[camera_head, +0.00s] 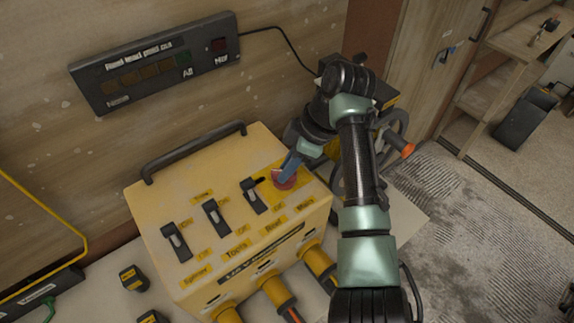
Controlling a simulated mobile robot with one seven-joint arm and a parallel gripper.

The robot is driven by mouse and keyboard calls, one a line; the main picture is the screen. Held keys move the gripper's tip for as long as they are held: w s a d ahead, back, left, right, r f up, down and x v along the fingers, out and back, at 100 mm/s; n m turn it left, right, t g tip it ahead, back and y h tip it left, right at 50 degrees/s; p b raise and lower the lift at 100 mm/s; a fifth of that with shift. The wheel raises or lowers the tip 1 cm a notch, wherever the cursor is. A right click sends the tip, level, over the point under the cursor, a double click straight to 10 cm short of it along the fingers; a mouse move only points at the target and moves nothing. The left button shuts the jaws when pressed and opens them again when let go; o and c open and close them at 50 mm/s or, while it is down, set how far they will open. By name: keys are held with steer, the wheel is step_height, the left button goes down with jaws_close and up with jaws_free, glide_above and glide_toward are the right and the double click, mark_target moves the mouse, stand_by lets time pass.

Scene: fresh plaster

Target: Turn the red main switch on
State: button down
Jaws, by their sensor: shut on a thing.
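The red main switch (284,179) is a round red knob on a yellow patch at the right end of the yellow power box (160,200). My gripper (287,172) reaches down from the right and is shut on the red switch. Its blue fingers hide part of the knob, so I cannot tell which way it is turned. Three black toggle switches (217,217) sit in a row to the left on the same sloped top.
A dark handle (195,152) arches along the box's back edge. Thick yellow plugs (277,292) stick out of its front. A dark indicator panel (155,62) hangs on the wall behind. A valve wheel with an orange grip (399,144) stands right of my arm.

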steer(key=shift+r+m+p, duration=0.1)
steer(key=shift+m+p, duration=0.3)
steer(key=m+p, duration=0.1)
steer(key=m+t+p, duration=0.1)
steer(key=m, duration=0.1)
steer(key=shift+s+a+r+t, duration=0.1)
steer(key=shift+s+t, duration=0.05)
steer(key=shift+t, duration=0.15)
steer(key=m+h+p, duration=0.1)
steer(key=m+p, duration=0.1)
steer(key=m+t+p, duration=0.1)
steer(key=m, duration=0.2)
steer(key=shift+s+a+t+h+p, duration=0.1)
steer(key=shift+t+h+p, duration=0.2)
steer(key=shift+h+p, duration=0.1)
steer(key=m+p, duration=0.1)
steer(key=m, duration=0.1)
steer(key=m+h+p, duration=0.1)
steer(key=m, duration=0.1)
steer(key=shift+a+m+t+h, duration=0.1)
steer(key=shift+m+t+h, duration=0.2)
steer(key=shift+m, duration=0.1)
steer(key=m+h+p, duration=0.1)
steer(key=m, duration=0.3)
steer(key=shift+h+p, duration=0.3)
steer(key=shift+p, duration=0.1)
steer(key=shift+m, duration=0.3)
steer(key=c, duration=0.8)
jaws_free()
